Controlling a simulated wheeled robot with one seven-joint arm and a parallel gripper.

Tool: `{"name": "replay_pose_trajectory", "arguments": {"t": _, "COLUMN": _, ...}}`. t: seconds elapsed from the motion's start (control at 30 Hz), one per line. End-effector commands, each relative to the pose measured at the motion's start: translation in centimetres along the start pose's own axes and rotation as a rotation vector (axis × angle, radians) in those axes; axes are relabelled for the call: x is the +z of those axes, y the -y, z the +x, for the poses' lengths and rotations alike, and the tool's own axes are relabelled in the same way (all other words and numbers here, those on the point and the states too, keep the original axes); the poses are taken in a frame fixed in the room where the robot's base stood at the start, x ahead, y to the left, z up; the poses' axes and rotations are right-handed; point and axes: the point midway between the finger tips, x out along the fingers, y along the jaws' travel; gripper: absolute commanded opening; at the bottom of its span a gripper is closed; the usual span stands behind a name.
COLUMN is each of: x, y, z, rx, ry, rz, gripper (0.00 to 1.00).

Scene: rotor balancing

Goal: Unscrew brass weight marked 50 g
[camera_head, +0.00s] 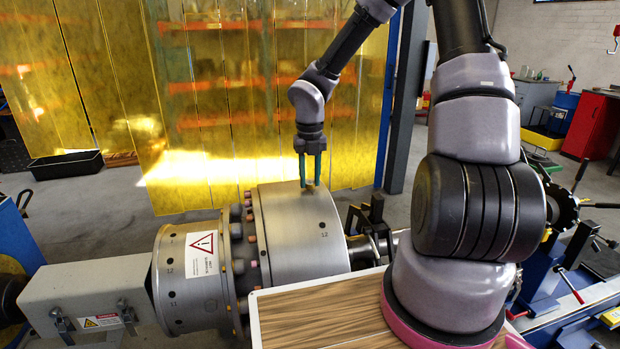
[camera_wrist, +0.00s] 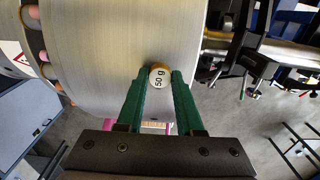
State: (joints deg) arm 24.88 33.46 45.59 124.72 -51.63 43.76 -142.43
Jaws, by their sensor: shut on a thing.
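The brass weight (camera_wrist: 158,77) shows its pale round face marked "50 g" in the wrist view. It sits at the surface of the large silver rotor drum (camera_wrist: 105,50). My gripper (camera_wrist: 160,80) has green fingers on both sides of the weight and is shut on it. In the head view my gripper (camera_head: 311,183) points straight down at the top of the drum (camera_head: 295,240), where its fingertips meet the metal. The weight cannot be made out in the head view. Whether its thread is still in the drum is hidden.
A flanged coupling (camera_head: 190,275) with bolts and a warning label joins the drum on the left. A grey housing (camera_head: 95,290) lies further left. A wood-patterned top (camera_head: 330,315) is in front. Yellow strip curtains (camera_head: 110,90) hang behind.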

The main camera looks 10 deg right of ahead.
Motion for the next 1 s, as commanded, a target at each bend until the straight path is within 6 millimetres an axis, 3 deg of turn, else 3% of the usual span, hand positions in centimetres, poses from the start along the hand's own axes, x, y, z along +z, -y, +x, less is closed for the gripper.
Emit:
{"name": "replay_pose_trajectory", "arguments": {"t": 0.13, "x": 0.0, "y": 0.0, "z": 0.0, "rx": 0.001, "ry": 0.0, "rz": -0.229, "gripper": 0.0}}
{"name": "replay_pose_trajectory", "arguments": {"t": 1.0, "x": 0.0, "y": 0.0, "z": -2.0, "rx": 0.0, "ry": 0.0, "rz": -0.213, "gripper": 0.0}}
